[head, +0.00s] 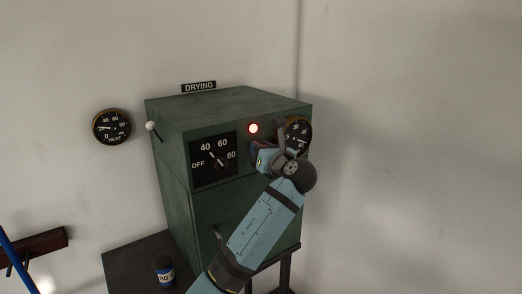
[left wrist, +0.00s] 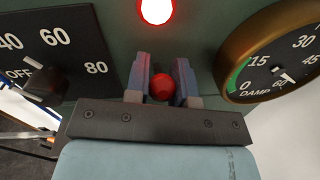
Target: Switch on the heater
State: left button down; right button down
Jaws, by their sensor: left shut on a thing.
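The heater is a dark green cabinet (head: 218,114) under a "DRYING" sign (head: 199,87). A red lamp (head: 253,128) on its front glows; it also shows in the left wrist view (left wrist: 156,9). My left gripper (head: 257,149) is at the front panel below the lamp. In the left wrist view its fingers (left wrist: 162,78) are closed around a red ball-shaped knob (left wrist: 162,88). My right gripper is out of view.
A round gauge marked DAMP (head: 298,135) sits right beside my left gripper. A white-tipped lever (head: 150,126) is on the cabinet's left side. Another gauge (head: 112,127) hangs on the wall. A small dark jar (head: 164,270) stands on the dark table (head: 125,265).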

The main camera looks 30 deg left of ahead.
pick_arm(q)
jog(key=c, duration=1.1)
grip_release()
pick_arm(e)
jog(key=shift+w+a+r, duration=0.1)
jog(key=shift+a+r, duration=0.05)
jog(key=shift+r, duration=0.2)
pick_arm(q)
jog(key=shift+b+v, duration=1.6)
jog(key=shift+v, duration=5.3)
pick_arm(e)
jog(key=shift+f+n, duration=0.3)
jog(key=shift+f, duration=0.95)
pick_arm(q)
jog(key=shift+f, duration=0.1)
